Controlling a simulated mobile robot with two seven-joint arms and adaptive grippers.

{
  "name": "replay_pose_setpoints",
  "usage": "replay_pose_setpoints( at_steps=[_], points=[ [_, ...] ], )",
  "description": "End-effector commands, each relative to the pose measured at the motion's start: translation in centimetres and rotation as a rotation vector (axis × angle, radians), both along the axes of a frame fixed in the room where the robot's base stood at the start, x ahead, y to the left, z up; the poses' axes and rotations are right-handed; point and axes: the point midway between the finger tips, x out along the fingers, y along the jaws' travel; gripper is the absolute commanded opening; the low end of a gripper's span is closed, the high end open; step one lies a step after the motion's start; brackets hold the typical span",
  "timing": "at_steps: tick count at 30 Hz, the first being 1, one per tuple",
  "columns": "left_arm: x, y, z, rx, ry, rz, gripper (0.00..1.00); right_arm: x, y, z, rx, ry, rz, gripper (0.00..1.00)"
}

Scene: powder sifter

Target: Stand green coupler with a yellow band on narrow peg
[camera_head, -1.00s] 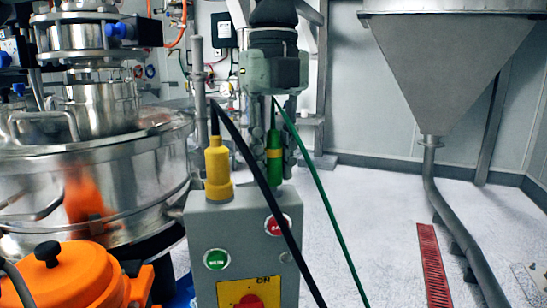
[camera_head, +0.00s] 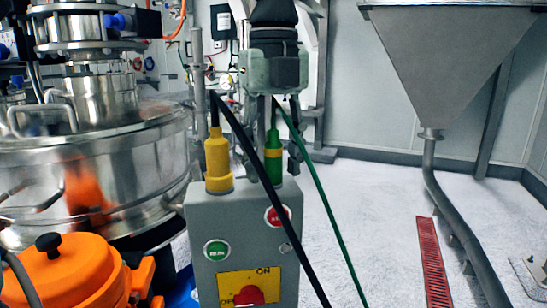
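The green coupler with a yellow band (camera_head: 273,155) stands upright on the right part of the grey control box's top (camera_head: 205,197). A green cable runs from its top down to the right. The narrow peg does not show; the coupler's lower end and the black cable hide that spot. My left gripper (camera_head: 278,150) points down from above the coupler. Its fingers are spread, with the right finger clear of the coupler and the left one partly hidden behind the cable. My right gripper is not in view.
A yellow coupler (camera_head: 217,160) with a black cable (camera_head: 265,190) stands left on the box; the cable crosses in front. A steel sifter (camera_head: 100,150) and orange motor (camera_head: 75,270) are at left, a hopper (camera_head: 440,70) at right.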

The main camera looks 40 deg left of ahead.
Motion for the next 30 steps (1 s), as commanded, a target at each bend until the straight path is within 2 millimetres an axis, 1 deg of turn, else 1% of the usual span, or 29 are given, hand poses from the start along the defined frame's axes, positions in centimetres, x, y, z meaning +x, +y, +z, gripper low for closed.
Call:
replay_pose_setpoints(
  at_steps=[7,10,14,18,24,27,30],
  points=[
    [0.0,0.0,0.2,0.001,-0.001,0.000,0.47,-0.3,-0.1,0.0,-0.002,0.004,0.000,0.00],
    [0.1,0.0,0.9,0.002,-0.002,0.001,0.47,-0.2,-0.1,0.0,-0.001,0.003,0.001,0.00],
    [0.1,0.0,3.2,0.000,-0.004,0.001,0.47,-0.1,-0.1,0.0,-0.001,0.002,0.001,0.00],
    [0.1,0.0,6.3,0.000,-0.004,0.001,0.47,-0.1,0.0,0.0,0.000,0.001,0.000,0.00],
    [0.1,0.0,10.0,0.000,-0.002,0.001,0.47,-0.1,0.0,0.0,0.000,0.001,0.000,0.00],
    [0.1,0.0,11.2,0.000,-0.001,0.000,0.47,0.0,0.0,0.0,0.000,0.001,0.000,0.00],
    [0.0,0.0,11.8,0.001,-0.001,0.000,0.47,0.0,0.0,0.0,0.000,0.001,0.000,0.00]
  ],
)
